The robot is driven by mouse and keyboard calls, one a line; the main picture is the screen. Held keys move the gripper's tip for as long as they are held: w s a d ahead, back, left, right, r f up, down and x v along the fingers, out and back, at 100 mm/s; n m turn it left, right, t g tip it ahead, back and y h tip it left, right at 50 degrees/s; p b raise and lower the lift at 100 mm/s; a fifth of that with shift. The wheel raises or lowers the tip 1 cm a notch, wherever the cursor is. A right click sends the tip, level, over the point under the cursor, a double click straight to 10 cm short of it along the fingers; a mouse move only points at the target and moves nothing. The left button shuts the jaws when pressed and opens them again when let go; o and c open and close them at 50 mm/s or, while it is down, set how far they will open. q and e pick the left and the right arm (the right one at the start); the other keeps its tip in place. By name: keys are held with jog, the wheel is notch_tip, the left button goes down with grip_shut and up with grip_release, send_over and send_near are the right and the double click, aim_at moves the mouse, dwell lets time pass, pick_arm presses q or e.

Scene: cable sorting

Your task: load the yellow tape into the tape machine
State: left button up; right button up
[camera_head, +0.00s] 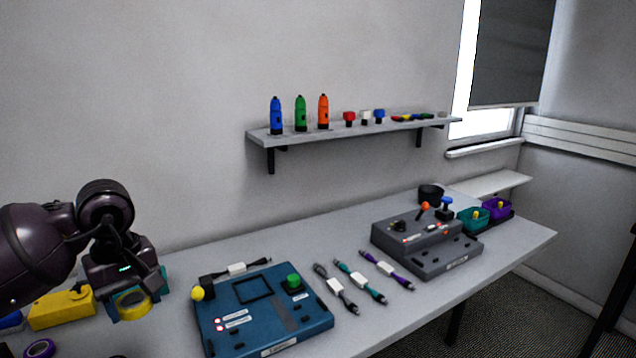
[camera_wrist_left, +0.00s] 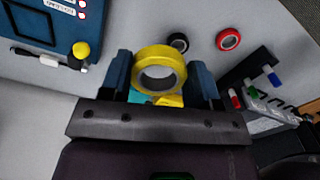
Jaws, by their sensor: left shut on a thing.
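The yellow tape (camera_head: 133,303) is a roll held between the fingers of my left gripper (camera_head: 136,294), at the left of the head view. In the left wrist view the yellow tape (camera_wrist_left: 160,57) sits between the two blue fingers of my left gripper (camera_wrist_left: 160,78), its round hole showing. A blue machine (camera_head: 262,312) with a yellow ball knob and a green button lies on the table to the right of the gripper. A yellow block-shaped device (camera_head: 62,309) stands left of the gripper. I cannot tell which one is the tape machine. My right gripper is not in view.
A purple tape roll (camera_head: 40,348) lies at the left. Black (camera_wrist_left: 178,42) and red (camera_wrist_left: 228,39) rolls lie beyond the gripper. Several cables lie between the blue machine and a grey machine (camera_head: 428,243). A wall shelf (camera_head: 300,137) is above the table.

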pick_arm(q)
jog(key=s+d+f+m, duration=0.3)
jog(key=d+f+m, duration=0.6)
jog(key=d+f, duration=0.1)
jog(key=shift+s+f, duration=0.15)
jog(key=shift+f, duration=0.1)
jog(key=shift+d, duration=0.25)
